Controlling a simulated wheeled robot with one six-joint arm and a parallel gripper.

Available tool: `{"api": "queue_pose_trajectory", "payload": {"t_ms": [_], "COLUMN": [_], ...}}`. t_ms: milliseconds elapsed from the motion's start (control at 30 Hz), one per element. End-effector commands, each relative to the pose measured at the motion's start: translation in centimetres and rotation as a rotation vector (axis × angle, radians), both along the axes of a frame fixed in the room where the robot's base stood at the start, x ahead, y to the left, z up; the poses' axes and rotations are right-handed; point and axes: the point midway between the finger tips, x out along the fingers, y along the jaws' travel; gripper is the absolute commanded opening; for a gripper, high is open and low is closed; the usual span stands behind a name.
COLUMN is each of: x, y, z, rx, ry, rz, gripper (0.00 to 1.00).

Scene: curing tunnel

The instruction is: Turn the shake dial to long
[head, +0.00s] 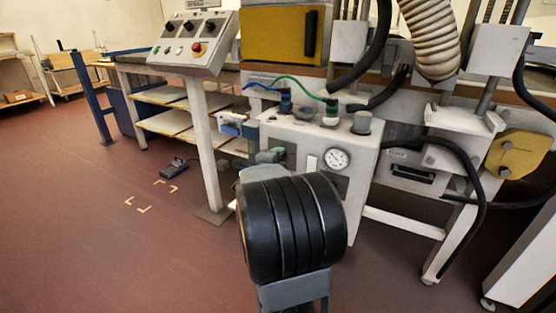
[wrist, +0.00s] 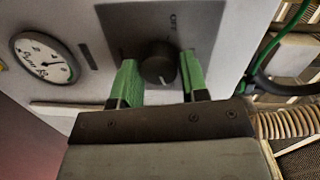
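A round dark dial (wrist: 158,64) with a small light mark sits on a grey plate (wrist: 120,24) in the wrist view. Faint lettering, too small to read surely, stands above the dial. My gripper (wrist: 160,76) has its two green fingers on either side of the dial, left and right. Thin gaps seem to show between the fingers and the dial, so it looks open around it. In the head view my gripper (head: 271,156) is at the front of the white cabinet (head: 365,190), mostly behind my arm, and the dial is hidden there.
A round pressure gauge (head: 337,159) is on the cabinet front and shows left of the dial in the wrist view (wrist: 45,58). Hoses and green and blue cables run above. A control panel (head: 190,55) on a post stands left. Floor at left is mostly clear.

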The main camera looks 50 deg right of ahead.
Motion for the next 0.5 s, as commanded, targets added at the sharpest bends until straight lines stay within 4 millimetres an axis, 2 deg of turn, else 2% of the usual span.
{"api": "queue_pose_trajectory", "payload": {"t_ms": [33,233,500], "x": [-0.03,0.06,0.06], "y": [-0.02,0.05,0.25], "z": [-0.02,-0.02,0.06], "rx": [0.000,0.000,-0.001], "ry": [0.000,0.002,0.002], "rz": [-0.001,0.002,0.004], "gripper": [0.46,0.64,0.64]}}
